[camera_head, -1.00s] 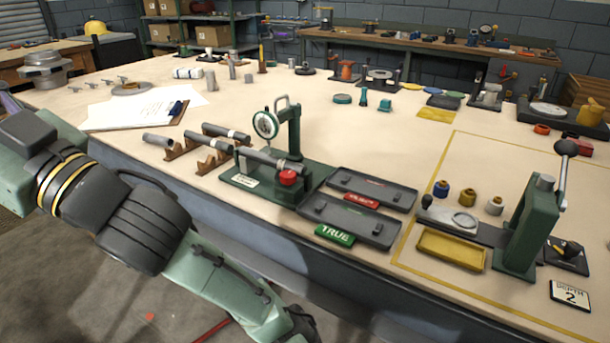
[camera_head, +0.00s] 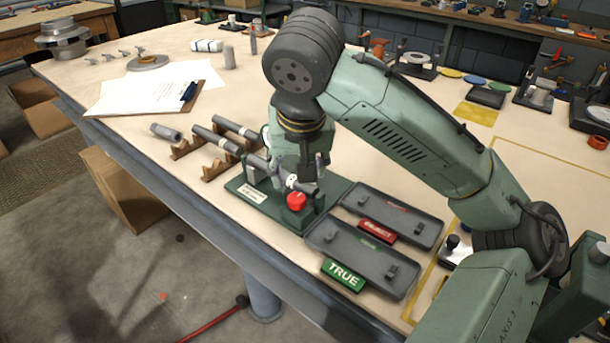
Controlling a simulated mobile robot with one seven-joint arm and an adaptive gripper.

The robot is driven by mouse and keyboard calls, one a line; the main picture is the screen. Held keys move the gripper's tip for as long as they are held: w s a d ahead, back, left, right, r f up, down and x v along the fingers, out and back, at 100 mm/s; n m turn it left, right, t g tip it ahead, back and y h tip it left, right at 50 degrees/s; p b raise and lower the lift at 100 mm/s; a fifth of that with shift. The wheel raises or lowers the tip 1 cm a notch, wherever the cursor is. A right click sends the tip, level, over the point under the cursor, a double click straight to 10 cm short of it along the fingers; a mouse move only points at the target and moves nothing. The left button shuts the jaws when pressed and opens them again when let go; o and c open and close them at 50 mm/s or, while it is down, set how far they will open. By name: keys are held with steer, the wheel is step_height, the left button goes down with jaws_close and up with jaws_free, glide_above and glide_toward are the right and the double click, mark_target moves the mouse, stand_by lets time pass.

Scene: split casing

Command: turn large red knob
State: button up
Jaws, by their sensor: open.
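The large red knob (camera_head: 296,201) sits at the front end of the green gauge stand (camera_head: 262,208), near the table's front edge. A grey shaft (camera_head: 255,161) lies on the stand behind the knob. My gripper (camera_head: 298,178) points down over the stand, with its fingers apart just above and behind the knob. The fingertips are small and partly blend with the stand, so I cannot tell whether they touch the knob or shaft. My arm hides most of the dial gauge and its post.
Two dark trays stand right of the stand, with a green TRUE sign (camera_head: 343,275) and a red REJECT sign (camera_head: 376,231). Several grey shafts rest on wooden cradles (camera_head: 217,164) to the left. A clipboard (camera_head: 150,90) lies farther back. The table's front edge is close.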

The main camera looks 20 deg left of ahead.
mark_target(296, 197)
steer(key=p+x, duration=0.1)
steer(key=x, duration=0.9)
steer(key=shift+a+f, duration=0.1)
steer(key=shift+f, duration=0.15)
steer(key=c, duration=1.1)
steer(key=shift+c, duration=0.2)
steer(key=shift+m, duration=0.4)
steer(key=m+p, duration=0.1)
steer(key=m+h+p, duration=0.1)
steer(key=m+p, duration=0.1)
steer(key=shift+a+r+m+t+h, duration=0.1)
steer(key=shift+r+m+t+h, duration=0.15)
steer(key=shift+m+t+h, duration=0.05)
steer(key=shift+a+f+m+h+p, duration=0.15)
steer(key=shift+m+h+p, duration=0.5)
steer(key=shift+m, duration=1.05)
